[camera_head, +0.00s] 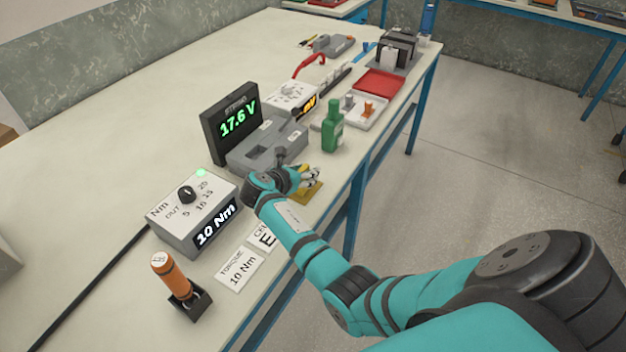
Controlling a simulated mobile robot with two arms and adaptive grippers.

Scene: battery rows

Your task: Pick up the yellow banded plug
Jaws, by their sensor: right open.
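My right gripper (298,173) is open, reaching in over the front edge of the bench beside the grey battery tester block (262,148). A small yellow part (303,168) shows at its fingers and may be the yellow banded plug; the gripper hides most of it, and I cannot tell whether the fingers touch it. A yellow mat (308,194) lies just below and in front of the fingers. My left gripper is not in view.
A green bottle (332,128) stands close behind the gripper. A display reading 17.6 V (231,121) stands at the back left. A torque box (190,215), cards (239,270) and an orange-handled driver (170,276) are nearer. The bench's left side (110,150) is clear.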

